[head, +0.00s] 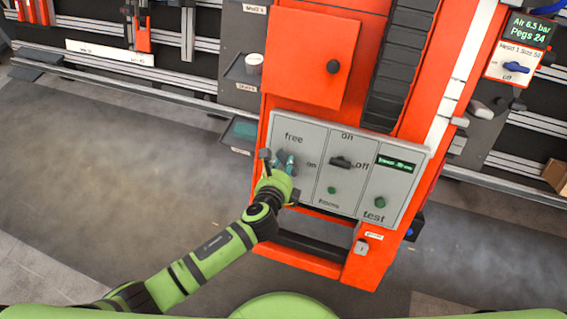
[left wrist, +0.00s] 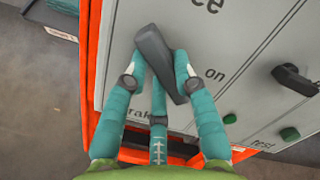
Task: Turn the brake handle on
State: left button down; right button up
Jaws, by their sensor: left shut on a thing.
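The brake handle (left wrist: 152,46) is a dark grey lever on the left section of the grey control panel (head: 312,178). The words "free" above and "on" to the right are printed beside it. In the left wrist view the handle leans, its wide end up and to the left. My left gripper (head: 279,164) is shut on it, with teal fingers on both sides of the lever, as the left wrist view (left wrist: 160,66) also shows. The fingers and hand hide part of the handle and its label in the head view. My right gripper is not in view.
To the right on the panel are a black on/off switch (head: 341,163), two green buttons and a small display (head: 397,164). An orange door with a black knob (head: 333,67) is above. An orange frame with a dark bar (head: 312,246) lies below the panel.

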pick_arm(q)
jog(key=n, duration=0.4)
jog(key=shift+d+n+p, duration=0.1)
jog(key=shift+n+p, duration=0.25)
jog(key=shift+n, duration=0.05)
jog(key=shift+s+f+n+g, duration=0.15)
jog(key=shift+n+g, duration=0.15)
jog(key=shift+n, duration=1.5)
jog(key=c, duration=1)
grip_release()
jog(key=v, duration=1.2)
jog(key=shift+d, duration=0.2)
